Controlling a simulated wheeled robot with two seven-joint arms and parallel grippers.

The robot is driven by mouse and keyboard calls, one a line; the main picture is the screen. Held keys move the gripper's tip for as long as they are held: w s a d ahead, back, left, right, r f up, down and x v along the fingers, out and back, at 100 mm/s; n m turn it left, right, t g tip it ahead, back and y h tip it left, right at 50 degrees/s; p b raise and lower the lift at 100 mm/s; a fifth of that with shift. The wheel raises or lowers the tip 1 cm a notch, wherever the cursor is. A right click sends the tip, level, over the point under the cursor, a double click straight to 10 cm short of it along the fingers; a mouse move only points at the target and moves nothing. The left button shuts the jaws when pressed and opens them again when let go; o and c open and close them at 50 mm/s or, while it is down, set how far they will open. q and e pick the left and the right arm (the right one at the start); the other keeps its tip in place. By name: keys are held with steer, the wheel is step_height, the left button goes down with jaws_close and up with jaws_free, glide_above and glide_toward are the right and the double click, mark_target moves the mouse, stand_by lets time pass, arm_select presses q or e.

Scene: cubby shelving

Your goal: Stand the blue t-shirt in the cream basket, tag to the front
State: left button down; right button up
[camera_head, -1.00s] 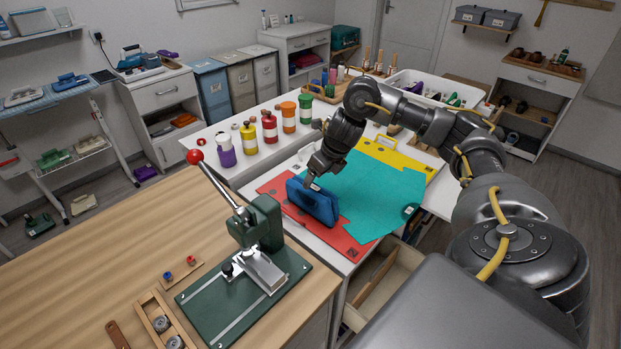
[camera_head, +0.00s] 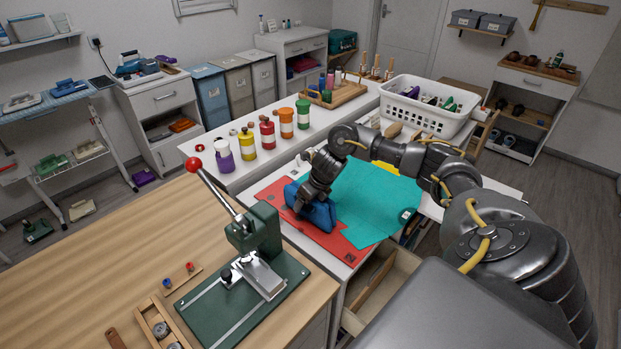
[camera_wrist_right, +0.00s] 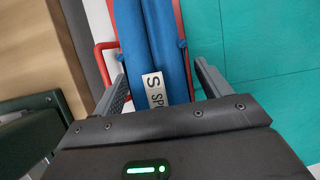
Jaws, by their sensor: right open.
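The folded blue t-shirt (camera_head: 320,215) stands as a thick bundle on the red board (camera_head: 269,194), partly hidden by my right gripper (camera_head: 303,208). In the right wrist view the blue t-shirt (camera_wrist_right: 150,45) lies between the two open fingers of my right gripper (camera_wrist_right: 160,73). A white tag (camera_wrist_right: 154,88) with black print, starting with an S, shows on it, close to the palm. I cannot tell whether the fingers touch the cloth. No basket that is clearly cream shows. My left gripper is not in view.
A teal sheet (camera_head: 375,200) lies beside the red board. A white perforated basket (camera_head: 418,112) with several items stands behind. A green press (camera_head: 262,230) stands on the wooden table, left of the board. An open drawer (camera_head: 383,290) sticks out below. Several coloured bottles (camera_head: 267,137) line the back counter.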

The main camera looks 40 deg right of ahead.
steer(key=c, duration=1.2)
steer(key=shift+r, duration=0.15)
steer(key=shift+r, duration=0.25)
step_height(320, 180, up, 2)
steer(key=shift+w+r+b, duration=0.1)
steer(key=shift+r+b, duration=0.05)
steer(key=shift+b, duration=0.85)
steer(key=s+a+r+p, duration=0.1)
steer(key=s+a+r, duration=0.2)
steer(key=s+a+r+p, duration=0.2)
steer(key=s+a+r, duration=0.1)
steer(key=s, duration=0.1)
steer(key=s+a+r+p, duration=0.1)
steer(key=s+a+r, duration=0.1)
steer(key=s+r, duration=0.2)
steer(key=shift+s+a, duration=0.1)
steer(key=shift+a, duration=0.3)
